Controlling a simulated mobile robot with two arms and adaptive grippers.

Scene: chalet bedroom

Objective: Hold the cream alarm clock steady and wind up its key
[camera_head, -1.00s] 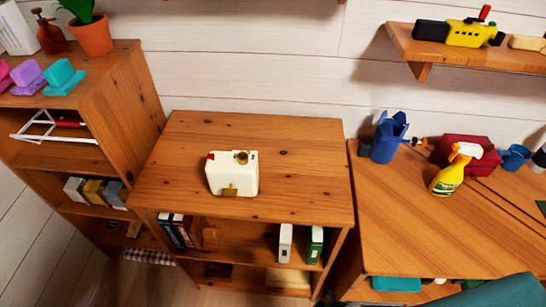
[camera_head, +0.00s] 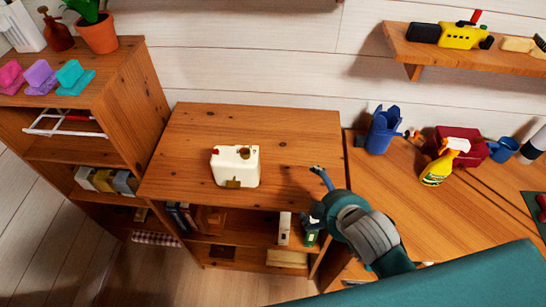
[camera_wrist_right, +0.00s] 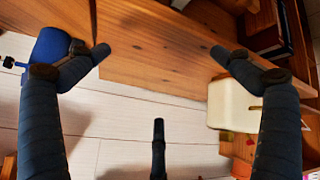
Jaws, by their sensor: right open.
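The cream alarm clock (camera_head: 236,168) is boxy and stands on top of the low wooden cabinet (camera_head: 285,130). Brass-coloured parts show on its top and front, with a small red spot at its top left. Which brass part is the key I cannot tell. My right gripper (camera_head: 316,192) is over the cabinet's right front edge, apart from the clock and to its right. In the right wrist view the gripper (camera_wrist_right: 157,50) is open and empty, and the clock (camera_wrist_right: 230,105) shows partly behind its right finger. My left gripper is not in view.
A taller shelf (camera_head: 140,80) with coloured blocks and a potted plant (camera_head: 97,32) stands at the left. A desk at the right holds a blue container (camera_head: 383,130), a yellow spray bottle (camera_head: 444,162) and a red box (camera_head: 460,143). The cabinet top around the clock is clear.

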